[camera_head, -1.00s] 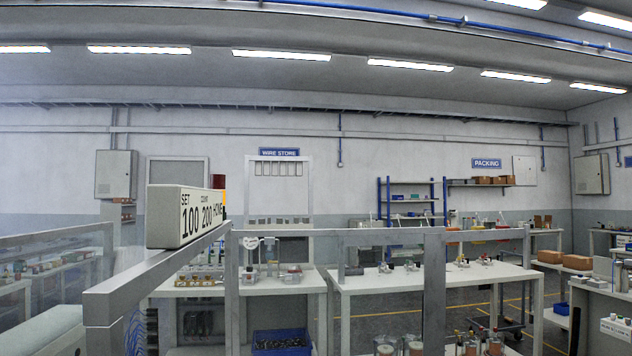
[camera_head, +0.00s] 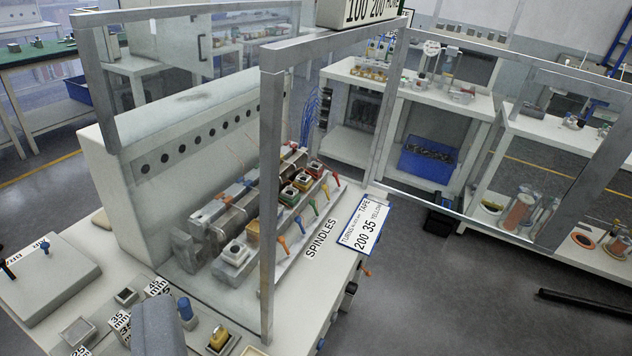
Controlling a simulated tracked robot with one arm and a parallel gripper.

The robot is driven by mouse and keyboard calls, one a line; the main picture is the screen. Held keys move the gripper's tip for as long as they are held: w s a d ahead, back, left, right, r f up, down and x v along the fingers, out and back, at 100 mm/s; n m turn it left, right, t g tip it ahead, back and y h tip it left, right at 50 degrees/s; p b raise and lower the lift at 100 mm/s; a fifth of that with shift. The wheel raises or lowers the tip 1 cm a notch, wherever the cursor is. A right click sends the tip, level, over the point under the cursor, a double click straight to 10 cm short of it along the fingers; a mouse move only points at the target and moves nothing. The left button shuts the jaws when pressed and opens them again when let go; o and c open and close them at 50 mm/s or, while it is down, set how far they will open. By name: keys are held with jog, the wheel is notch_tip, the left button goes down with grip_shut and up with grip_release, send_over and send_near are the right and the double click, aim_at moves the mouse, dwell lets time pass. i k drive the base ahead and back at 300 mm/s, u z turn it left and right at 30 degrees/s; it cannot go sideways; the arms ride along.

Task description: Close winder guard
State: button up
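The winder (camera_head: 105,165) is a pale machine with a row of dark holes and a bank of spindles (camera_head: 325,190) in front. A grey metal guard frame (camera_head: 270,200) stands around it, with a post at the near corner and a top rail (camera_head: 335,42) over the spindles. A framed clear panel (camera_head: 470,205), which looks like the guard door, reaches out to the right from the far post, away from the winder. The side facing the spindles appears open.
Small trays and blocks (camera_head: 120,322) and a grey box (camera_head: 62,275) sit on the near bench. A blue bin (camera_head: 428,163) is on a lower shelf behind the panel. A black bar (camera_head: 585,305) lies low at right.

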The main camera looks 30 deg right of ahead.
aim_at(616, 146)
jog(key=z, duration=2.8)
jog(key=i, duration=5.95)
jog(key=u, duration=0.1)
